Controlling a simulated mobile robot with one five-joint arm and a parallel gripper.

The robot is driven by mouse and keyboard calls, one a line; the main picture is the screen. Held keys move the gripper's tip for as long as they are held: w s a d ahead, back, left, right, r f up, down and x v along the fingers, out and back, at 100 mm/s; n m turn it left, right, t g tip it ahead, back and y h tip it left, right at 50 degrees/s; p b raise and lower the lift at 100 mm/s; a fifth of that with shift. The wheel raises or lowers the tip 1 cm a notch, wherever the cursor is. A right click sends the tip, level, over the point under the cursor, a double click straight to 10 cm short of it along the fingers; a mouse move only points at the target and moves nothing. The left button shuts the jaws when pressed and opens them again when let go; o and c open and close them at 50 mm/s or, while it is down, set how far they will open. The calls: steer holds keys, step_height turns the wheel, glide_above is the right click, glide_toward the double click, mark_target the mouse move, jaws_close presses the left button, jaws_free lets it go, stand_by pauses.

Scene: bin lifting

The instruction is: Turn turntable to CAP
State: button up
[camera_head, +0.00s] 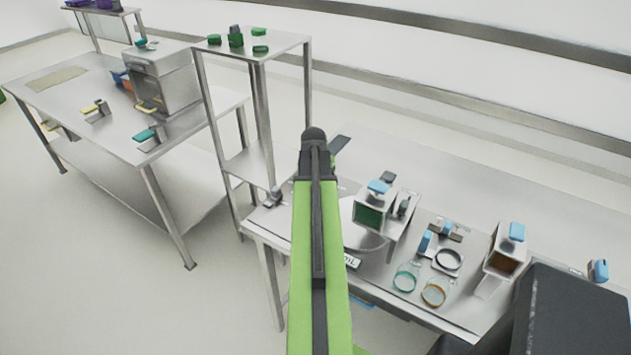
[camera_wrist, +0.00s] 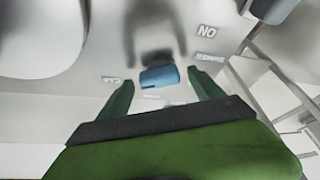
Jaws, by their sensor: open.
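My gripper (camera_wrist: 160,79) is open in the wrist view, with one green finger on each side of a small blue block (camera_wrist: 160,76). A dark part adjoins the block's far side; contact with the fingers cannot be told. A large pale round disc (camera_wrist: 35,35), perhaps the turntable, fills the wrist view's upper left; a pale disc (camera_head: 352,213) shows beside my arm in the head view.
A box with a dark green opening (camera_head: 369,216) stands right of my arm on the steel table. Round rings (camera_head: 404,281), blue-handled fixtures (camera_head: 425,241) and another box (camera_head: 505,250) crowd the right. A tall steel rack (camera_head: 262,115) stands behind at left.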

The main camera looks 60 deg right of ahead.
steer(key=shift+r, duration=0.1)
steer(key=p+v, duration=1.6)
steer(key=v, duration=0.1)
